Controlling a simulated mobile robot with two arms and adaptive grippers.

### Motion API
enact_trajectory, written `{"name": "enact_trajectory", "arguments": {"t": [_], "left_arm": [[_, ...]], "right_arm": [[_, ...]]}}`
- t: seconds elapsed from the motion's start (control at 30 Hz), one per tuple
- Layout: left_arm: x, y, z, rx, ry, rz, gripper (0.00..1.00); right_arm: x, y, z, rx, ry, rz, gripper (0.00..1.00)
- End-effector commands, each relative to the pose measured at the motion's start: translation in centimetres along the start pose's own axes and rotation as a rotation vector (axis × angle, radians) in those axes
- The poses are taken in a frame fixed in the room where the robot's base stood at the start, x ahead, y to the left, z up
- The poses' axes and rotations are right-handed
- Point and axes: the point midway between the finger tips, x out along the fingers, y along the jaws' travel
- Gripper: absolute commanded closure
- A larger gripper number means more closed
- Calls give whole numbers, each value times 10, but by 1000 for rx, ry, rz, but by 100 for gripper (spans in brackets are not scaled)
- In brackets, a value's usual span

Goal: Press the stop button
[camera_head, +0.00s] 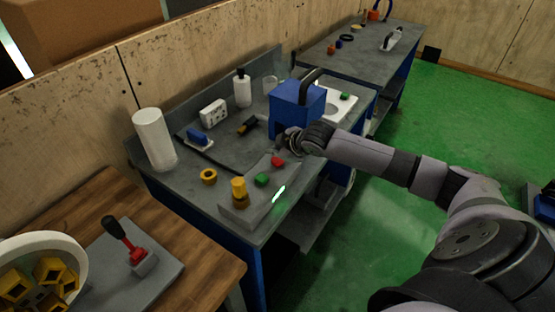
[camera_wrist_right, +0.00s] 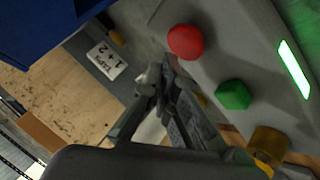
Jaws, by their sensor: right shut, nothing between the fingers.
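A grey control box (camera_head: 245,212) sits at the front edge of the grey bench. On it are a red button (camera_head: 278,161), a green button (camera_head: 262,180), a yellow knob (camera_head: 239,188) and a lit green strip (camera_head: 279,194). In the right wrist view the red button (camera_wrist_right: 185,41) and the green button (camera_wrist_right: 233,95) show clearly, beside the fingertips. My right gripper (camera_head: 283,143) is shut and empty, just behind the red button near the blue box; it also shows in the wrist view (camera_wrist_right: 166,68). I cannot tell contact with the red button. My left gripper is not in view.
A blue box with a black handle (camera_head: 296,106) stands close behind my right gripper. A yellow ring (camera_head: 209,176), a paper roll (camera_head: 154,139) and a white bottle (camera_head: 242,88) stand on the bench. A wooden table with a red-and-black lever (camera_head: 130,242) is at front left.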

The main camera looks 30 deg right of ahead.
Motion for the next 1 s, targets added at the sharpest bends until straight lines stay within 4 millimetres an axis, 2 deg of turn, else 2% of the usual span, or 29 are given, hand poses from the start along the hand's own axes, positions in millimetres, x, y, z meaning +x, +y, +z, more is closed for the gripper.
{"name": "enact_trajectory", "arguments": {"t": [1.0], "left_arm": [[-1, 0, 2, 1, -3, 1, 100]], "right_arm": [[8, -6, 6, 0, 0, 0, 100]]}}
